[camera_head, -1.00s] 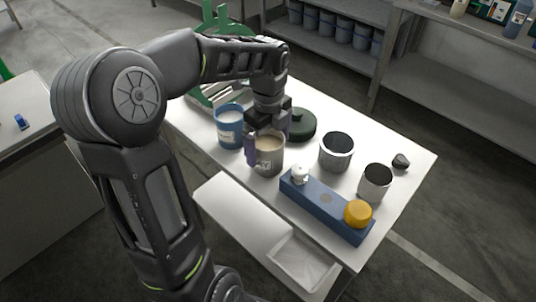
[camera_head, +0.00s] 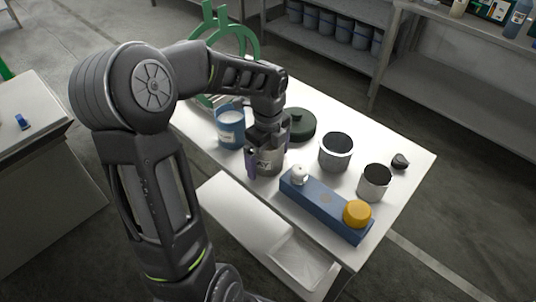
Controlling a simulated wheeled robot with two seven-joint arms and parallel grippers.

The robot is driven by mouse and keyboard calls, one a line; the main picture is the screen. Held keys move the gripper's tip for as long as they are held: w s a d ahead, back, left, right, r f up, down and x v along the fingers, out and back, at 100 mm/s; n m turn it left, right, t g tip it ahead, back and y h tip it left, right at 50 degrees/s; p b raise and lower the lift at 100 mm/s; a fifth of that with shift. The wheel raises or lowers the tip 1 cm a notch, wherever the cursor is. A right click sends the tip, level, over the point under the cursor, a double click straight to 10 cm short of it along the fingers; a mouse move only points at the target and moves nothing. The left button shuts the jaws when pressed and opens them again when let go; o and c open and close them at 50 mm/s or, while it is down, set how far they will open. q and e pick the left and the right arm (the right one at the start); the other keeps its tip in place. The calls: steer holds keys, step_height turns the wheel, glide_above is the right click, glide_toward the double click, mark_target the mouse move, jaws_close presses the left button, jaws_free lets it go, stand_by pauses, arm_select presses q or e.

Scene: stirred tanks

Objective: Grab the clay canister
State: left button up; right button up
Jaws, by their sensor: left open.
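The clay canister (camera_head: 269,164) is a grey-brown can with pale lettering, standing upright on the white table (camera_head: 400,205). My left gripper (camera_head: 267,150) is over it, pointing down, with its jaws open. One purple-grey finger shows at the canister's left side, and the other is near its far right side. The gripper hides the canister's top. Whether the fingers touch its wall, I cannot tell. My right gripper is not in view.
A blue canister (camera_head: 229,130) stands close on the left, and a dark green lid (camera_head: 299,125) lies behind. A blue block (camera_head: 323,205) with a white knob (camera_head: 299,174) and yellow knob (camera_head: 357,213) sits in front right. Two metal cans (camera_head: 335,152) (camera_head: 374,183) stand right.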

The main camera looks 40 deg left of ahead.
arm_select(q)
steer(key=shift+c, duration=0.2)
steer(key=c, duration=1.9)
